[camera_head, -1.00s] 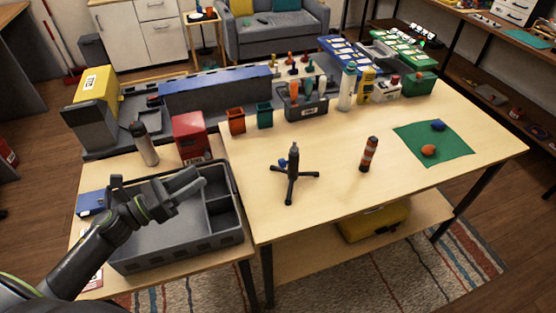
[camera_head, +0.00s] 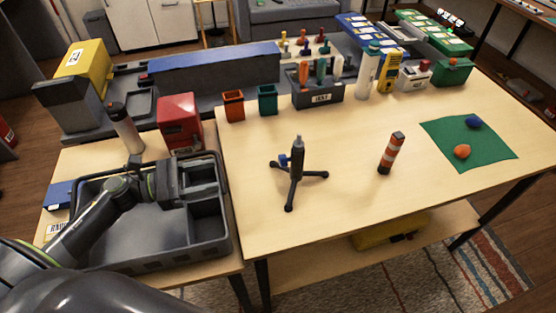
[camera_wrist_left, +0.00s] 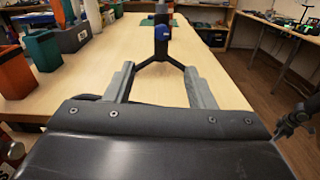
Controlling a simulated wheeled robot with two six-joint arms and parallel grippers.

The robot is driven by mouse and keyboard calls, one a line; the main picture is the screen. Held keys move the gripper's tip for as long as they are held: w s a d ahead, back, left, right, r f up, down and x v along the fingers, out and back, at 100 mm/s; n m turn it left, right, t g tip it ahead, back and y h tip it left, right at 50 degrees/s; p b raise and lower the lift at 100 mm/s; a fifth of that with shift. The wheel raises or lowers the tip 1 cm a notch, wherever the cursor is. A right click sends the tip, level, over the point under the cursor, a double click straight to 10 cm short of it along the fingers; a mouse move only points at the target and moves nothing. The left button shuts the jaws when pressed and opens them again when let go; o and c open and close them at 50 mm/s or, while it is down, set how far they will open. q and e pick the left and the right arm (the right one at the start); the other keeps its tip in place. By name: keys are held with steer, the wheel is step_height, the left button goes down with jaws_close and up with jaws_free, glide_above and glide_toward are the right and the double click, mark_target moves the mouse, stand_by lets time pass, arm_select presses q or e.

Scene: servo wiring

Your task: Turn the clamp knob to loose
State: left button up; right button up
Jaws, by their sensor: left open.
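A dark stand (camera_head: 297,165) with an upright post on three spread legs stands on the table. A blue clamp knob (camera_head: 284,160) sticks out from the left side of its post. In the left wrist view the stand (camera_wrist_left: 163,45) is straight ahead, with the blue knob (camera_wrist_left: 162,32) facing me. My left gripper (camera_head: 200,172) is above the grey tray, left of the stand and apart from it. In the wrist view its two fingers (camera_wrist_left: 160,80) are spread with nothing between them. My right gripper is in no view.
The grey compartment tray (camera_head: 140,262) lies under my left arm. A green mat (camera_head: 485,150) lies at right. The table around the stand is clear.

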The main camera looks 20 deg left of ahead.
mark_target(279, 161)
arm_select(q)
steer(key=p+x, duration=0.2)
steer(key=x, duration=0.3)
steer(key=p+x, duration=0.2)
steer(key=x, duration=0.3)
steer(key=p+x, duration=0.2)
steer(key=x, duration=0.3)
steer(key=shift+w+d+r, duration=0.1)
steer(key=shift+d+r, duration=0.2)
steer(key=shift+w+d+f, duration=0.15)
steer(key=shift+w+d, duration=0.15)
steer(key=shift+d, duration=0.25)
steer(key=shift+c, duration=0.3)
steer(key=c, duration=0.9)
